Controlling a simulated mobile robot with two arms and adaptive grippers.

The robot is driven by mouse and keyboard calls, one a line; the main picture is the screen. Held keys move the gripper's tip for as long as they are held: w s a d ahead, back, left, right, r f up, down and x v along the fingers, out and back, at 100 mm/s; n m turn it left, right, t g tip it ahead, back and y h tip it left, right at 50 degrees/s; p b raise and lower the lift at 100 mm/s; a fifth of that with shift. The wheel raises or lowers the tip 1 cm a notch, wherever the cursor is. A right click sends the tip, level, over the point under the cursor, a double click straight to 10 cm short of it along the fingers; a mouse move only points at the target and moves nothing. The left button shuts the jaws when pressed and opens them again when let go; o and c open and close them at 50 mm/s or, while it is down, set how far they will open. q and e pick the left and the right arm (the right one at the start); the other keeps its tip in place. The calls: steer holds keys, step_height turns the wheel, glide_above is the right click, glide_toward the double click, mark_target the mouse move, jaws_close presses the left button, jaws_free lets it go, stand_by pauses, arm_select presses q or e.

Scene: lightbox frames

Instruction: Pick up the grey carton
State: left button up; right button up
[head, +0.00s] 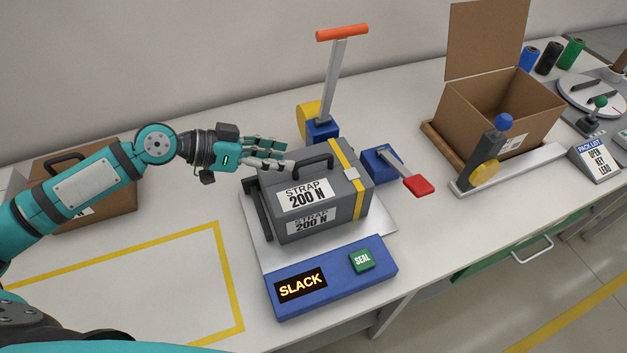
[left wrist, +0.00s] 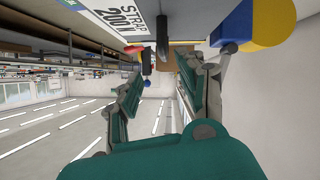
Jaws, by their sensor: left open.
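The grey carton (head: 346,205) stands upright on a pale plate in the middle of the bench. It has a black handle on top, white "STRAP 200 N" labels and a yellow strap around its right end. My left gripper (head: 288,153) comes in from the left and is open. Its fingers are at the carton's back left top edge, close to the handle; I cannot tell whether they touch. In the left wrist view the carton (left wrist: 175,8) shows at the top edge, beside my open left fingers (left wrist: 160,85). My right gripper is not in view.
A blue panel (head: 330,283) reading "SLACK" with a green SEAL button lies in front. An orange-handled lever (head: 333,80) stands behind, a red-tipped lever (head: 418,185) to the right. An open cardboard box (head: 490,115) stands farther right, a brown case (head: 105,195) at left.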

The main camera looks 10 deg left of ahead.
mark_target(313, 158)
arm_select(q)
steer(key=x, duration=0.2)
steer(key=shift+w+d+p, duration=0.1)
steer(key=shift+d+p, duration=0.15)
steer(key=shift+p, duration=0.15)
steer(key=shift+d+f, duration=0.2)
steer(key=shift+d, duration=0.05)
steer(key=p+x, duration=0.1)
steer(key=x, duration=0.1)
steer(key=w+p+x, duration=0.1)
steer(key=p+x, duration=0.1)
steer(key=x, duration=0.1)
steer(key=shift+s+a, duration=0.1)
steer(key=shift+a, duration=0.15)
steer(key=shift+d+f, duration=0.2)
jaws_close()
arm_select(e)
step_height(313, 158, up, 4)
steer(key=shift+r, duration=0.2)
arm_select(q)
steer(key=shift+a, duration=0.1)
steer(key=shift+w+r, duration=0.2)
steer(key=shift+r, duration=0.05)
